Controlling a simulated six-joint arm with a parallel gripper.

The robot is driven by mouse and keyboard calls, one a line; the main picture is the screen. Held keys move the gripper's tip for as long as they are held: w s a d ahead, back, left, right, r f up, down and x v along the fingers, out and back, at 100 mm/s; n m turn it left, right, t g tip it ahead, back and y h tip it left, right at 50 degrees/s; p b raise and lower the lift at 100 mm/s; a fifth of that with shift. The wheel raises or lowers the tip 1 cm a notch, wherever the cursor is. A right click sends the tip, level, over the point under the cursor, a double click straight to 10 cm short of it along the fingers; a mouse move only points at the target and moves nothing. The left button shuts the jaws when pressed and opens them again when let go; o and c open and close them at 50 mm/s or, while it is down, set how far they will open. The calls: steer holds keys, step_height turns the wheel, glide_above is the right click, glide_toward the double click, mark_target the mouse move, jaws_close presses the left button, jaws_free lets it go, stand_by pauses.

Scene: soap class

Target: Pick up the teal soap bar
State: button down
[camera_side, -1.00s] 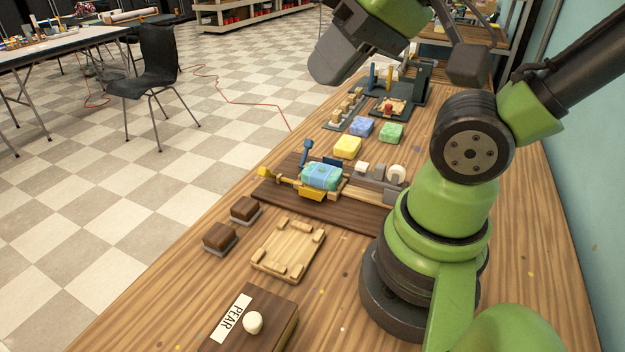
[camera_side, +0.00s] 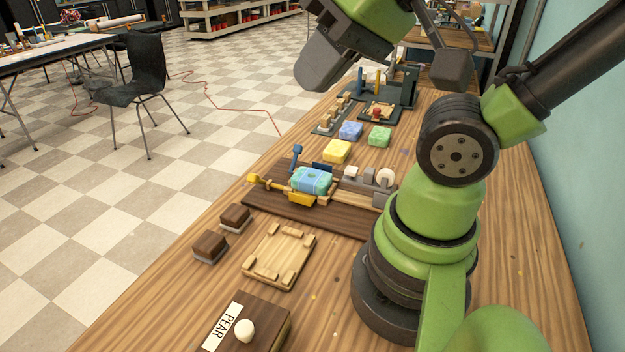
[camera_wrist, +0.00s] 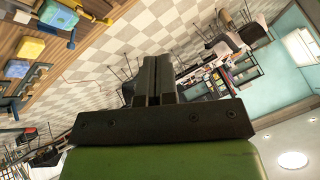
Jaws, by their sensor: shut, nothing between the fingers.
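The teal soap bar (camera_side: 312,181) has a paler blue band. It sits in a fixture with yellow and blue clamps on a dark wooden board (camera_side: 290,214) in the side view. In the wrist view the teal bar (camera_wrist: 57,15) is at the top left, partly cut off. My gripper (camera_wrist: 158,77) is shut, with its dark fingers together and empty in the wrist view. In the side view the grey end of my arm is raised above the far part of the bench, well clear of the bar; its fingers are hard to make out.
Yellow (camera_side: 337,151), blue (camera_side: 351,131) and green (camera_side: 380,137) soap bars lie behind the fixture. A wooden tray (camera_side: 279,257), two brown blocks and a box labelled PEAR (camera_side: 246,325) stand in front. A dark rack (camera_side: 405,86) is at the back.

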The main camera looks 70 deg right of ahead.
steer(key=shift+c, duration=1.1)
jaws_free()
steer(key=n+g+h, duration=0.2)
steer(key=n+g, duration=0.2)
steer(key=g, duration=0.3)
glide_above(312, 176)
step_height(312, 176, down, 19)
steer(key=f, duration=0.3)
steer(key=shift+s+d+f, duration=0.15)
steer(key=shift+s+f, duration=0.05)
steer(key=shift+s, duration=0.05)
steer(key=shift+w+f, duration=0.15)
steer(key=shift+f, duration=1.45)
steer(key=shift+w+f, duration=0.15)
steer(key=shift+f, duration=1.45)
